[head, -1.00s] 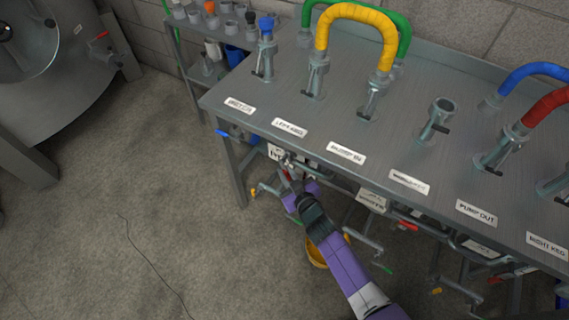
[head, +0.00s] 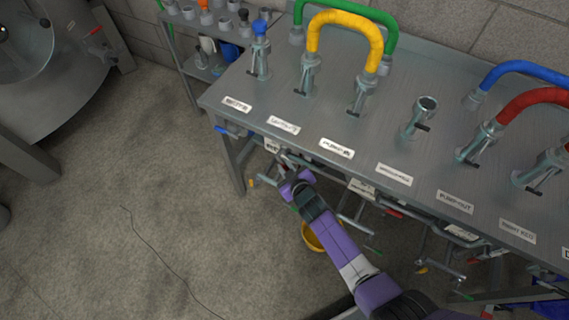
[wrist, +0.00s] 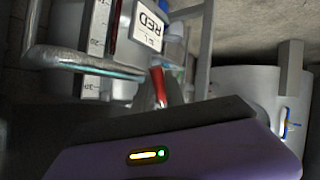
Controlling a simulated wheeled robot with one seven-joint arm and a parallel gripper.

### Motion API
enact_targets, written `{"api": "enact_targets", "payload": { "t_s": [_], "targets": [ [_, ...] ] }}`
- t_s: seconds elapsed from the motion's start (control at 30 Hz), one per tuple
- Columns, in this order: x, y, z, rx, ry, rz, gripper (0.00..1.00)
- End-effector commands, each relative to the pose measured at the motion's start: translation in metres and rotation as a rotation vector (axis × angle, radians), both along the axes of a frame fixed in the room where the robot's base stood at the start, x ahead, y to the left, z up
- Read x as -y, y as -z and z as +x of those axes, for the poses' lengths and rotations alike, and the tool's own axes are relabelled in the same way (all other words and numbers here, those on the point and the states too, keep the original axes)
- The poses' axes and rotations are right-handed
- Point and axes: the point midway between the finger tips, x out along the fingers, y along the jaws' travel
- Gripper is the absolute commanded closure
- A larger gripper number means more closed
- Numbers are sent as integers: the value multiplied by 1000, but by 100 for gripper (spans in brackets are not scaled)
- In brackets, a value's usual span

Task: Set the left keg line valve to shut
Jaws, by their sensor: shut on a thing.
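The steel bench carries a row of white labels; the LEFT KEG label (head: 284,125) is second from the left. Below it, under the bench's front edge, my gripper (head: 285,163) reaches in at a valve handle. In the wrist view a red valve handle (wrist: 158,84) stands at the fingertips (wrist: 150,95), and my gripper is shut on it. The handle's far end and the valve body are mostly hidden by my gripper and the dark wrist housing. I cannot tell the valve's exact angle.
Several other valves hang under the bench, one with a blue handle (head: 222,131) to the left. A yellow bucket (head: 318,238) stands on the floor below. The floor to the left is open.

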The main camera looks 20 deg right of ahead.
Motion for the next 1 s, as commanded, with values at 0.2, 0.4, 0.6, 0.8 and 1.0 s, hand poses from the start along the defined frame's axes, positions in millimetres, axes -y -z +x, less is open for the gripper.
{"api": "enact_targets", "payload": {
  "t_s": [0.2,0.4,0.6,0.8,1.0],
  "targets": [
    [2,-10,-5,-100,-2,-71,100],
    [6,-14,-9,-217,0,-155,100],
    [8,-17,-12,-304,-1,-220,100],
    [9,-18,-14,-354,-1,-257,100],
    [10,-18,-14,-371,-1,-268,100]
  ]
}}
